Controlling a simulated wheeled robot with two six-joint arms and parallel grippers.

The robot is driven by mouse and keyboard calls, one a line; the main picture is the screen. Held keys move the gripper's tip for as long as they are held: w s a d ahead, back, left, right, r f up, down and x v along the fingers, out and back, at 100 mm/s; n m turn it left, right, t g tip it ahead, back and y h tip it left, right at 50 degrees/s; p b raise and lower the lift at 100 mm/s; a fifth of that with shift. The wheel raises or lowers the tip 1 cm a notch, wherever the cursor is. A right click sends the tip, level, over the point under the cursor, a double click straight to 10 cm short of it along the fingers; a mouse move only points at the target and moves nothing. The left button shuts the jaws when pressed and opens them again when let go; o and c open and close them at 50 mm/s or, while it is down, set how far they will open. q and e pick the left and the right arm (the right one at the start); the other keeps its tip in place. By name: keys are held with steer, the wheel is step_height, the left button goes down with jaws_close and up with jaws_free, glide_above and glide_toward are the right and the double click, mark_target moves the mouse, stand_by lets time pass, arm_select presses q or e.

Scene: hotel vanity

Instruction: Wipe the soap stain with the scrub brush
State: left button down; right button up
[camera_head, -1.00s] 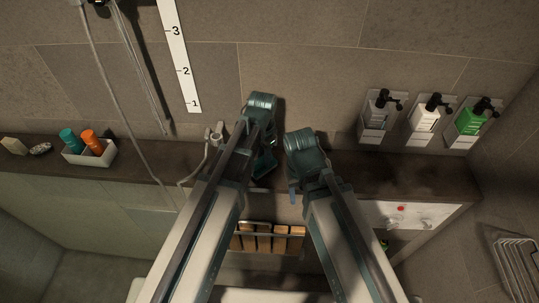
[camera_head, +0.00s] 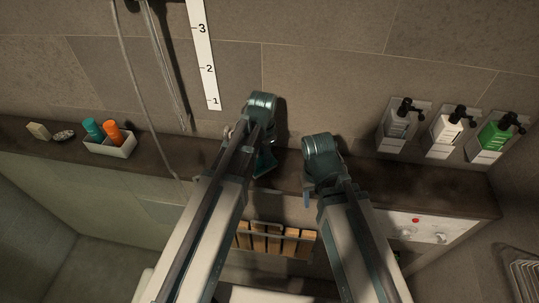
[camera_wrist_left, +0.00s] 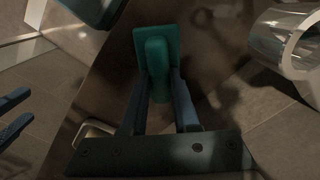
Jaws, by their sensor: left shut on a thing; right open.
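The teal scrub brush (camera_wrist_left: 158,52) is in my left gripper (camera_wrist_left: 160,95), its handle between the two closed fingers, in the left wrist view. In the head view my left gripper (camera_head: 264,160) is over the dark ledge, with a little of the teal brush showing beside it. Whether the brush touches the ledge is hard to tell. My right gripper (camera_head: 306,198) is open and empty at the ledge's front edge; its blue fingers (camera_wrist_left: 14,118) also show at the left of the left wrist view. I cannot clearly make out the soap stain; the ledge has uneven dark patches.
The dark ledge (camera_head: 430,186) runs along the tiled wall. A white caddy (camera_head: 112,149) with teal and orange bottles stands left. Wall dispensers (camera_head: 445,130) hang right. A chrome fitting (camera_wrist_left: 285,35) is close to the brush's right. A wooden-slatted rack (camera_head: 275,240) sits below.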

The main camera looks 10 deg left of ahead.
arm_select(q)
step_height(320, 180, up, 6)
steer(key=p, duration=0.6)
stand_by(0.4)
step_height(320, 180, up, 3)
steer(key=p, duration=0.3)
steer(key=shift+r, duration=0.1)
stand_by(0.5)
